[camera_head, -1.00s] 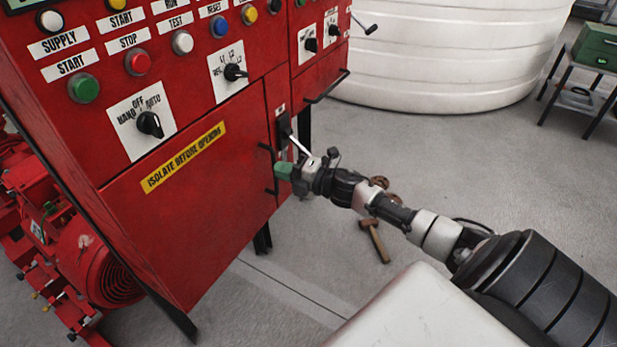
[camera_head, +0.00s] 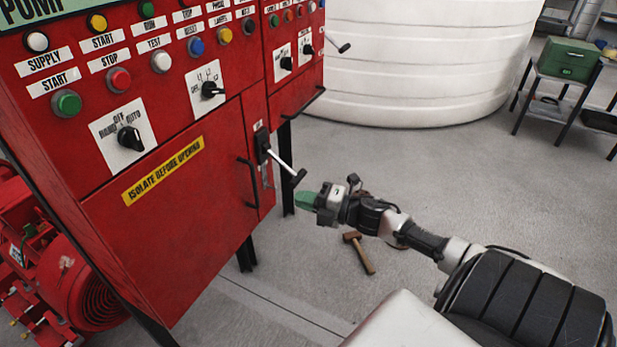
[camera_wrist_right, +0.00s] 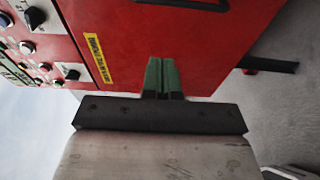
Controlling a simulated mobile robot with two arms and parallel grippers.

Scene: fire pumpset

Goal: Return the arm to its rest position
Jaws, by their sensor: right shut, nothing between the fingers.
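My right gripper (camera_head: 306,200), with green fingertips, is shut and empty. It hangs over the floor just right of the red control cabinet (camera_head: 185,225), apart from it. In the right wrist view its green fingers (camera_wrist_right: 161,76) are together in front of the red cabinet door (camera_wrist_right: 125,30). The isolator lever (camera_head: 281,163) on the cabinet's right part has a white shaft and dark knob, and slants down to the right, clear of the gripper. My left gripper is not in view.
A wooden-handled hammer (camera_head: 359,254) lies on the floor below my right arm. A large white tank (camera_head: 420,65) stands behind. A green toolbox (camera_head: 568,60) sits on a stand at the back right. A red pump (camera_head: 65,275) is at the left. Open floor lies between.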

